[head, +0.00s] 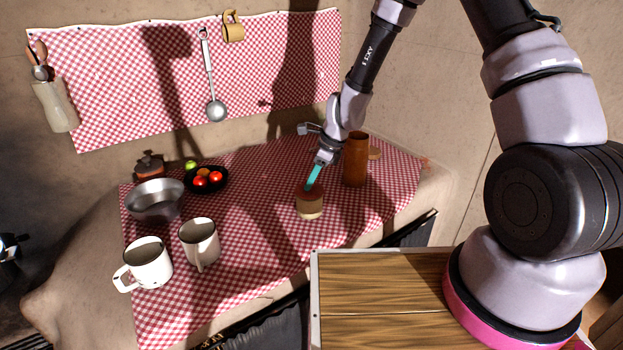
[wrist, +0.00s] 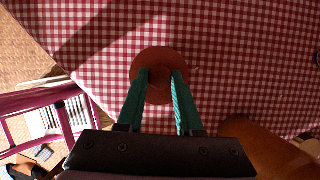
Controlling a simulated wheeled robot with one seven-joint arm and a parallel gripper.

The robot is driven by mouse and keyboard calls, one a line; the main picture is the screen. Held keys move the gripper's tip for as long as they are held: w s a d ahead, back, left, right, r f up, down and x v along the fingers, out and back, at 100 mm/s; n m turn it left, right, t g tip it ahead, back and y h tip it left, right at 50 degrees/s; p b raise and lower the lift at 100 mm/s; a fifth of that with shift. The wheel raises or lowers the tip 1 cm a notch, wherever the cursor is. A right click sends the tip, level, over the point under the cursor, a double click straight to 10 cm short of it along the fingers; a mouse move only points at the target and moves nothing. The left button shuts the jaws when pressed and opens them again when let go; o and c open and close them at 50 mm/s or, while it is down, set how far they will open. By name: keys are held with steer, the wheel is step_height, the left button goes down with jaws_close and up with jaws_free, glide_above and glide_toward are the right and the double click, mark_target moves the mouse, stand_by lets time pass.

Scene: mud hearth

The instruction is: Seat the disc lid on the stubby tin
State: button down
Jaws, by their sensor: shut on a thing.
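The disc lid (wrist: 160,54) is a round brown disc with a darker centre, seen from above in the wrist view. My gripper (wrist: 161,78) has its two teal fingers shut on the middle of the lid. In the head view my gripper (head: 311,184) points down at the stubby tin (head: 309,209), a short tan cylinder on the checked cloth. The reddish-brown lid shows directly above the tin, roughly in line with it. I cannot tell whether the lid touches the rim or hangs just over it. The lid hides the tin in the wrist view.
A tall brown canister (head: 355,160) stands close to the right of my gripper, with a small wooden round (head: 375,153) behind it. Two mugs (head: 148,262) (head: 200,243), a metal bowl (head: 155,200) and a black fruit bowl (head: 222,187) stand left. Cloth between is clear.

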steer(key=shift+f, duration=0.25)
stand_by(0.4)
jaws_free()
stand_by(0.4)
steer(key=shift+r, duration=3.5)
